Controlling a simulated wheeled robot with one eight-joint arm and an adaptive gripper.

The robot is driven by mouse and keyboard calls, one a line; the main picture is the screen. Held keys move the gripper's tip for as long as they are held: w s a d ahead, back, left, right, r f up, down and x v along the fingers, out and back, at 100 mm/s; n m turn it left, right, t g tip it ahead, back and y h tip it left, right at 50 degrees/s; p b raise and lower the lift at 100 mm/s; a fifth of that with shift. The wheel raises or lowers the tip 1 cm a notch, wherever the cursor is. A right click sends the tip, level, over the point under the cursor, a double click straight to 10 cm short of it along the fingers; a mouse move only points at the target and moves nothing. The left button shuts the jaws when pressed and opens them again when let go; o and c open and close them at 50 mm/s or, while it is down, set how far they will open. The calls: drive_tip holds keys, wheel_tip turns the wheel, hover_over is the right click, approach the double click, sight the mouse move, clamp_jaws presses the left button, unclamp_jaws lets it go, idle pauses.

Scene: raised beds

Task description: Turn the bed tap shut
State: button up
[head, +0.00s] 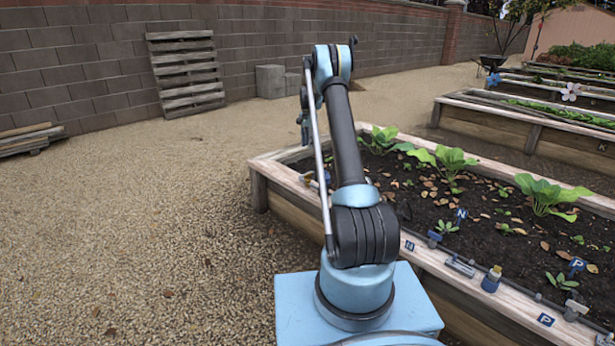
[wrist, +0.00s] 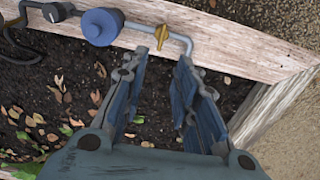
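The bed tap has a small yellow lever (wrist: 161,35) on a thin grey pipe (wrist: 181,37) along the bed's wooden rim. In the wrist view the lever stands roughly across the pipe. My gripper (wrist: 160,64) is open and empty, with its two blue-grey fingers apart. The lever lies just beyond the fingertips, in line with the gap and not between them. A blue round fitting (wrist: 102,26) is on the same pipe to the left. In the head view my arm hides much of this corner, and I cannot make out the lever there.
A grey fitting with a dial (wrist: 56,12) and a dark hose (wrist: 10,42) are further left. The raised bed (head: 480,285) holds soil, leaves and seedlings, with labelled fittings along its near rim. Open gravel (head: 130,230) lies left. A pallet (head: 186,72) leans on the wall.

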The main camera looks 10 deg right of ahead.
sight(308, 176)
drive_tip(key=f, duration=1.8)
drive_tip(key=shift+w+f, duration=0.2)
drive_tip(key=shift+w, duration=0.05)
clamp_jaws()
drive_tip(key=shift+a, duration=0.15)
